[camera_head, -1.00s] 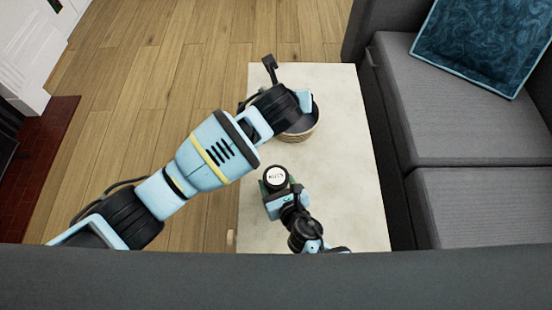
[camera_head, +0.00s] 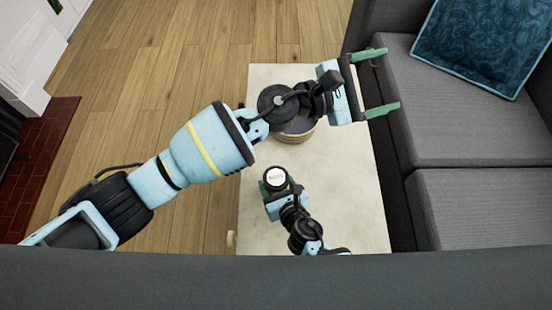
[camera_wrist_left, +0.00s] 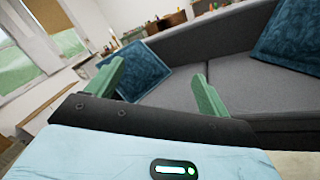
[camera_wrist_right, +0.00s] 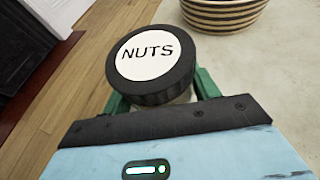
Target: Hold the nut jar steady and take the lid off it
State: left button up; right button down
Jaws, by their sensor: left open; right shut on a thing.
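The nut jar's lid (camera_wrist_right: 152,62) is black with a white top reading "NUTS". It sits on the jar, whose body is mostly hidden below it in the right wrist view. In the head view the lid (camera_head: 275,178) shows from above, on the table's near half. My right gripper (camera_head: 277,187) is shut on the jar; its green fingers (camera_wrist_right: 158,95) show on both sides in the right wrist view. My left gripper (camera_head: 382,82) is open and empty, beyond the table's right edge by the sofa. Its green fingers (camera_wrist_left: 160,88) stand wide apart in the left wrist view.
A striped round basket (camera_wrist_right: 223,14) stands on the pale table (camera_head: 350,200) behind the jar, partly under my left arm. A grey sofa (camera_head: 455,120) with a blue cushion (camera_head: 485,45) borders the table's right side. The table right of the jar is clear.

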pick_arm(q)
jog(key=s+f+m+g+y, duration=0.3)
jog(key=s+f+m+g, duration=0.2)
jog(key=f+m, duration=0.1)
jog(key=m+y, duration=0.3)
jog(key=y, duration=1.2)
send_over(276, 177)
notch_tip(276, 177, down, 15)
jog(key=shift+r, duration=0.15)
jog(key=shift+f, duration=4.05)
jog(key=shift+m, duration=0.3)
jog(key=c, duration=1)
jog(key=n, duration=0.5)
jog(key=shift+n, duration=0.3)
jog(key=n, duration=0.4)
jog(key=shift+n, duration=0.3)
